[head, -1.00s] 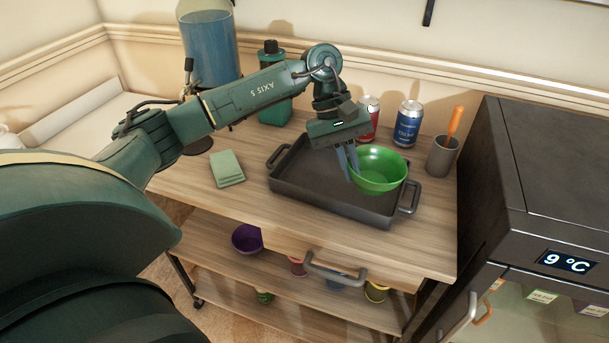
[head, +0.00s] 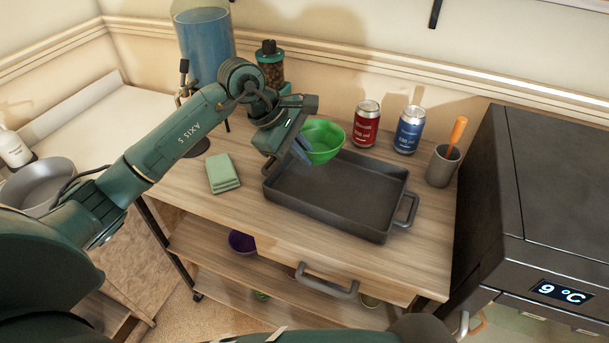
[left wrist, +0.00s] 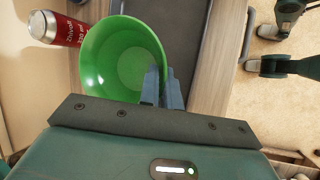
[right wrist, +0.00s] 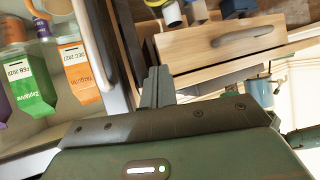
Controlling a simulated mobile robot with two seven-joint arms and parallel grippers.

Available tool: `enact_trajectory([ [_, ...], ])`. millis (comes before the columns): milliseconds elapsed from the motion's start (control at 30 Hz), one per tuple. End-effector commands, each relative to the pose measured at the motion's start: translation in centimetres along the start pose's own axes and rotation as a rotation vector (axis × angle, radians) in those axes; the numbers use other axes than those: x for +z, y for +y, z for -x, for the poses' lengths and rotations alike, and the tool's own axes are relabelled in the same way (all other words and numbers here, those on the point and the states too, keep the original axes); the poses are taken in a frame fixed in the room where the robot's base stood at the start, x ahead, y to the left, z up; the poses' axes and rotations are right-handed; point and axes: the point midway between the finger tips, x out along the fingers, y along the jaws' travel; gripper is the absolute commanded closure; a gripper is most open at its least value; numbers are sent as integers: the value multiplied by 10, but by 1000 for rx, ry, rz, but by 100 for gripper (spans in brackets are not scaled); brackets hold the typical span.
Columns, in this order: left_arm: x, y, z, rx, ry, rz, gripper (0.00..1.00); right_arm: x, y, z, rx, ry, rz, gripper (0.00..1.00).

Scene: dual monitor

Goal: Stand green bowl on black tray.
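The green bowl (head: 322,142) is upright at the back left of the black tray (head: 335,200). My left gripper (head: 302,152) is shut on the bowl's near left rim. In the left wrist view the bowl (left wrist: 120,62) has its rim between the two fingers (left wrist: 165,88). The bowl overlaps the tray's back rim in the head view; I cannot tell how high it is above it. The tray lies flat and empty on the wooden cart top. My right gripper (right wrist: 157,88) shows in the right wrist view with its fingers together and nothing between them.
A red can (head: 366,124), a blue can (head: 409,130) and a grey cup (head: 443,166) with an orange-handled tool stand behind and right of the tray. A green cloth (head: 223,174) lies to its left. A dark fridge (head: 545,190) stands at the right.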

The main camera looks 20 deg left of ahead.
Motion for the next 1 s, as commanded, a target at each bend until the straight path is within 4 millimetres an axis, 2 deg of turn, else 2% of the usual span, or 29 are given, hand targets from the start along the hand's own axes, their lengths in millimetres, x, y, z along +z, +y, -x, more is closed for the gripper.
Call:
enact_trajectory([
  [167,-8,5,1,48,46,113,100,-2,0,2,-1,-2,11,100],
  [467,-27,-14,-42,52,52,128,100,-6,1,4,2,-3,19,100],
  [667,-33,-19,-55,53,53,126,100,-7,2,4,4,-2,23,100],
  [867,-42,-29,-79,53,52,127,100,-9,2,4,7,-2,25,100],
  [1000,-44,-29,-81,55,54,122,100,-8,2,4,8,-2,24,100],
])
